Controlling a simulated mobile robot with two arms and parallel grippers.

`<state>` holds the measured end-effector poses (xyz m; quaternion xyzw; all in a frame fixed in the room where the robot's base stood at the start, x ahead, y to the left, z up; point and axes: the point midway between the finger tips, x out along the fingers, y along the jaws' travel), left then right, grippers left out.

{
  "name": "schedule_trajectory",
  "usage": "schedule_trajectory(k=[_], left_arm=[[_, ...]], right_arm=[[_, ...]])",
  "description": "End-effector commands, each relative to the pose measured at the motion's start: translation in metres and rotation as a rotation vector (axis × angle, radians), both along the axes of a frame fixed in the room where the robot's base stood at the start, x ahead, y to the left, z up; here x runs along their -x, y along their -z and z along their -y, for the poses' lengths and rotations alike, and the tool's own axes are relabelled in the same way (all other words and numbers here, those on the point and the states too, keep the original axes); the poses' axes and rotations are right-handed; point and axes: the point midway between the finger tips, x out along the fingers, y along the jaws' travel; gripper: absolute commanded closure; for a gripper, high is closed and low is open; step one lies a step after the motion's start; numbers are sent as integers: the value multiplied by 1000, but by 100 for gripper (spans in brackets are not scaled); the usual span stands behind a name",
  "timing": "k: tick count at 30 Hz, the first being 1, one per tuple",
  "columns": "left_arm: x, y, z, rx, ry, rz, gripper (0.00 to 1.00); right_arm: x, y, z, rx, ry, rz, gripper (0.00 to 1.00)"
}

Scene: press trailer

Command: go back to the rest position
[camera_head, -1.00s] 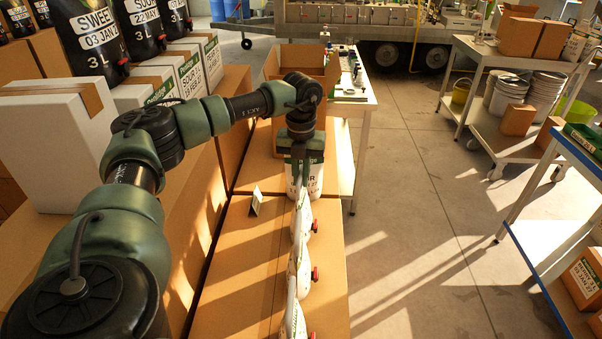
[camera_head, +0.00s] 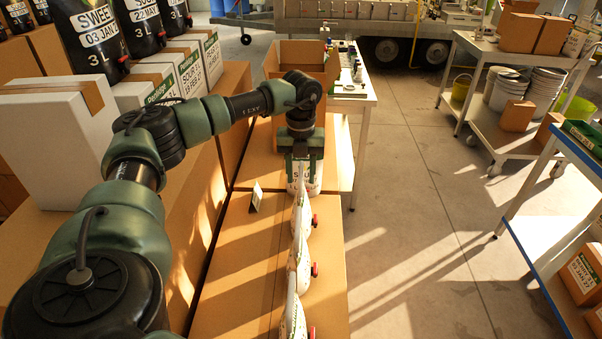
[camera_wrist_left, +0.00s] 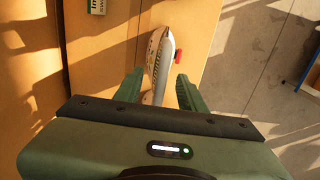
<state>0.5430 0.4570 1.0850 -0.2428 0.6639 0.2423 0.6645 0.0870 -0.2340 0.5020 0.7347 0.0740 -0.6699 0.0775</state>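My left gripper (camera_head: 304,180) points down over the far end of a row of white pouches with red taps. Its green fingers are apart. In the left wrist view, the fingers of the left gripper (camera_wrist_left: 157,92) stand on either side of a white pouch (camera_wrist_left: 158,62), with gaps beside it. In the head view a printed white pouch (camera_head: 305,187) shows between and below the fingers. Several more pouches (camera_head: 299,262) stand in line toward me on cardboard. My right gripper is not in view.
Brown cardboard boxes (camera_head: 235,275) carry the pouches, with a small card (camera_head: 256,196) beside the row. An open carton (camera_head: 312,58) stands just behind the gripper. White boxes (camera_head: 55,125) flank my left arm. The floor (camera_head: 410,220) to the right is clear.

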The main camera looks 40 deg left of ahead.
Motion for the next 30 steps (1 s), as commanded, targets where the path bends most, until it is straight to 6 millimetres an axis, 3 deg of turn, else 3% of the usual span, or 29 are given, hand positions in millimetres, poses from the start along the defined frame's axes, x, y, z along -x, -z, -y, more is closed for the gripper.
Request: schedule_trajectory(k=[8, 21, 30], left_arm=[[0, -6, 0, 0, 0, 0, 60], [0, -68, 0, 0, 1, -1, 60], [0, -69, 0, 0, 1, -1, 60]], right_arm=[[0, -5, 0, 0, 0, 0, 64], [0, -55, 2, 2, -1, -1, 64], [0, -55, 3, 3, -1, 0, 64]])
